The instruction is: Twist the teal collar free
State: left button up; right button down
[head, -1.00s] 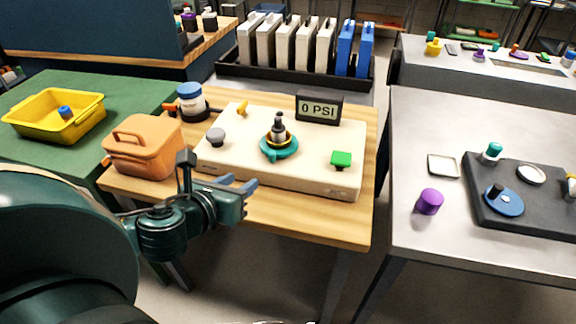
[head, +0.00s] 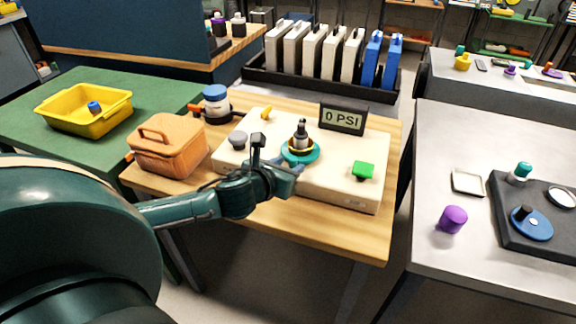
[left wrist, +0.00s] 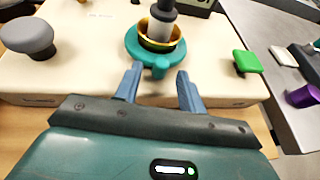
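The teal collar (head: 299,152) sits around the base of a dark and grey upright stem (head: 301,135) with a yellow ring, on the cream panel (head: 340,192). In the left wrist view the collar (left wrist: 134,42) has a tab pointing toward me. My left gripper (head: 292,175) is open at the collar's near side; its blue fingers (left wrist: 156,83) stand apart on either side of the tab's line, with the tab just beyond or between their tips. I cannot tell whether they touch it. My right gripper is not in view.
On the panel are a grey knob (head: 238,138), a yellow lever (head: 266,113), a green button (head: 363,170) and a display (head: 343,118) reading 0 PSI. An orange case (head: 168,145) and a blue-lidded jar (head: 216,100) stand left of it.

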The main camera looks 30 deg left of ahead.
pick_arm(q)
jog(key=shift+w+f, duration=0.15)
jog(key=shift+w, duration=0.2)
jog(key=shift+c, duration=0.2)
grip_shut()
